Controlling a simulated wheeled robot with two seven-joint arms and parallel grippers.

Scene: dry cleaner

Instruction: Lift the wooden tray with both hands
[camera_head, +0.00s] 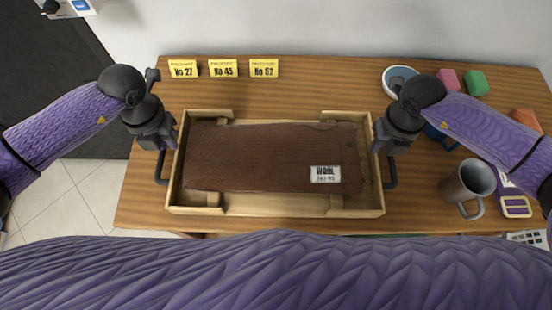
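The wooden tray (275,203) has a light wood rim and a black handle on each short side. It appears to rest on the wooden table, near the front edge. A brown folded cloth (255,158) with a white "WOOL" label lies inside. My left gripper (168,143) is at the tray's left side, over the left handle (160,170). My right gripper (381,143) is at the right side, over the right handle (391,174). The grippers hide the rear part of each handle. Whether the fingers are closed around the handles cannot be made out.
Yellow number cards (223,68) stand along the back of the table (320,85). The strip behind the tray is clear.

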